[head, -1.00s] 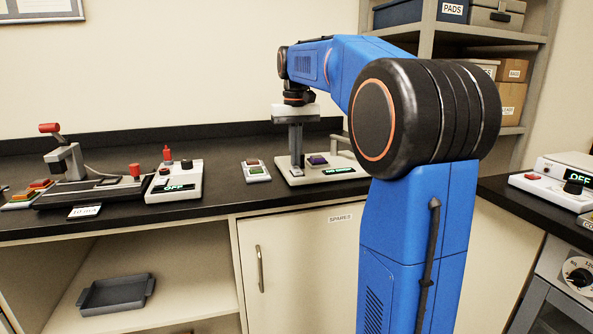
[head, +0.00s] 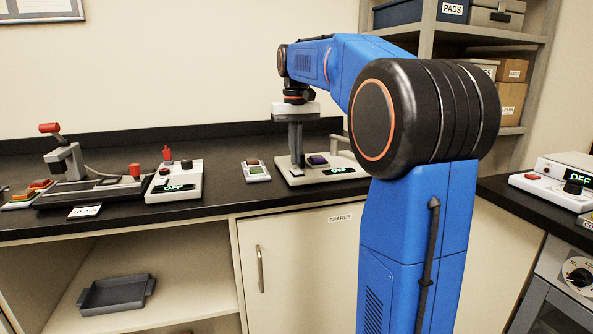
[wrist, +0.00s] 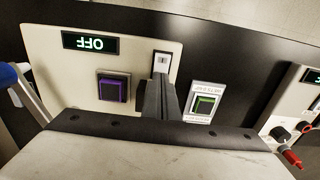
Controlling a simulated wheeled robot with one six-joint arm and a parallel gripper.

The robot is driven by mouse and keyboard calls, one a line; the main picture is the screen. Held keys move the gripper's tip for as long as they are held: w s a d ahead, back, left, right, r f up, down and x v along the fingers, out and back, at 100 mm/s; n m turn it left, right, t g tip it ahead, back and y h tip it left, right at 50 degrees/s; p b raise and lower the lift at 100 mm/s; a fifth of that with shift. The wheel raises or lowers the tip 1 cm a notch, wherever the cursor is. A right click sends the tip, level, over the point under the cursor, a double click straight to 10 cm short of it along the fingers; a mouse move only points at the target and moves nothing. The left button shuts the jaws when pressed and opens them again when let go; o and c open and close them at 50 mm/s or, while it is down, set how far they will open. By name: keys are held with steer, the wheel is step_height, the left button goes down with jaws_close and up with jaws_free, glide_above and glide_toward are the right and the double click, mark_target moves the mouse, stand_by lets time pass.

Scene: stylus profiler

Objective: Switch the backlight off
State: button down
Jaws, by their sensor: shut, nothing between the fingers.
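A pale flat unit (head: 291,179) sits on the dark bench below my gripper (head: 297,165). Its display (head: 338,170) is lit green and reads OFF, upside down in the wrist view (wrist: 90,42). A purple square button (wrist: 112,87) is on the same panel. A small white switch plate (wrist: 162,62) is at the panel's edge, just beyond my fingertips in the wrist view. My gripper points down, fingers together and empty. The fingers hide part of the area around the switch, so I cannot tell whether they touch it.
A small labelled card unit with a green button (wrist: 205,103) is beside the panel. A white box with a knob and an OFF display (head: 174,187) stands further left. A bent handle (head: 341,143) rises at the right unit's back. Bare bench lies between the devices.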

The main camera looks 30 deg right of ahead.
mark_target(296, 169)
steer(key=shift+r, duration=2.9)
steer(key=shift+s, duration=0.1)
steer(key=s+a+f+n+t, duration=0.1)
steer(key=s+a+f, duration=0.4)
steer(key=s+f, duration=0.4)
steer(key=s+a+f+n+t, duration=0.1)
steer(key=s+a+f+t, duration=0.1)
steer(key=s+a+f, duration=0.3)
steer(key=s+a+f+n+t, duration=0.1)
steer(key=s+a+f, duration=0.4)
steer(key=s+f, duration=0.9)
steer(key=shift+s+a+t, duration=0.4)
steer(key=shift+s, duration=0.65)
